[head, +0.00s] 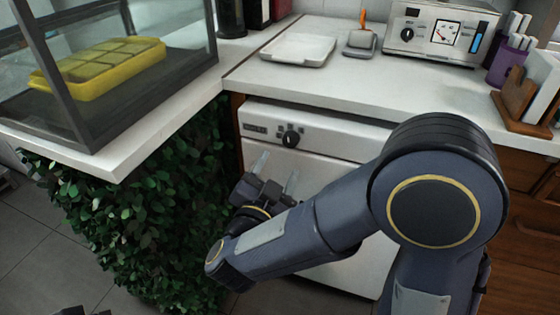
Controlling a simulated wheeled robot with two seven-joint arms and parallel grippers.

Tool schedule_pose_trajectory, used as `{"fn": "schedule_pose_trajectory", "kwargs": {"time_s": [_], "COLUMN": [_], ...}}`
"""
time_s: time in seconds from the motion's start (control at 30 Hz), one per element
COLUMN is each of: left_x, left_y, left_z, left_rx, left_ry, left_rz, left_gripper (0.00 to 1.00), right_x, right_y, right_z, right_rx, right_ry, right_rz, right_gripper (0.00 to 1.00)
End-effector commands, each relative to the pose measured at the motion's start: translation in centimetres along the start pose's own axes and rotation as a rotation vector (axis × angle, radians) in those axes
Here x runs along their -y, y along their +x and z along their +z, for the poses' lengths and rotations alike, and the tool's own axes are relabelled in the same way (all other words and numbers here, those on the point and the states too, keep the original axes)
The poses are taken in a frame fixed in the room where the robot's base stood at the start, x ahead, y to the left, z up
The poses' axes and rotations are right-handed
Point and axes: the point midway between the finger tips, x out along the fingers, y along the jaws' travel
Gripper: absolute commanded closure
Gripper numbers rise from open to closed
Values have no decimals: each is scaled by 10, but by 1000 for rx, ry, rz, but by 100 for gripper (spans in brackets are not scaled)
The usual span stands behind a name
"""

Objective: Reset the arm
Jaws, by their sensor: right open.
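My right arm comes in from the lower right, bent at the elbow, and its forearm reaches to the left. My right gripper (275,178) is open and empty, with its two pale fingers pointing up. It is in front of the white appliance (330,155) with a dial, below the counter top. I cannot tell whether it touches the appliance. Of my left arm only a small dark piece shows at the bottom left edge; the left gripper is not recognisable.
A glass case (205,55) with a yellow tray (105,87) stands on the left counter. A leafy green hedge (130,220) is below. The back counter (330,85) bears a white tray (322,58), a machine (420,30) with a gauge, a purple cup (508,68) and a wooden holder (512,112).

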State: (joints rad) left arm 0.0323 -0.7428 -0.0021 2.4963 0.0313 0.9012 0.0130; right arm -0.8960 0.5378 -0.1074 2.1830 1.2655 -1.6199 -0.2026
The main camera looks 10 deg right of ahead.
Motion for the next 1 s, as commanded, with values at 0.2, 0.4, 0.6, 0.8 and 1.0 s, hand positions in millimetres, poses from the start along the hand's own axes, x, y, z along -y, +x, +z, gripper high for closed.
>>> {"fn": "schedule_pose_trajectory", "kwargs": {"time_s": [0.2,0.4,0.6,0.8,1.0], "left_x": [0,0,0,0,0], "left_y": [0,0,0,0,0], "left_z": [0,0,0,0,0], "left_rx": [0,0,0,0,0], "left_ry": [0,0,0,0,0], "left_rz": [0,0,0,0,0], "left_gripper": [100,100,100,100,100], "right_x": [0,0,2,4,-28], "right_y": [0,2,28,39,1], "right_z": [0,0,1,-11,-29], "right_rx": [0,6,191,525,813], "right_ry": [0,5,113,228,155], "right_rz": [0,-2,-76,-296,-489], "right_gripper": [45,45,45,45,45]}}
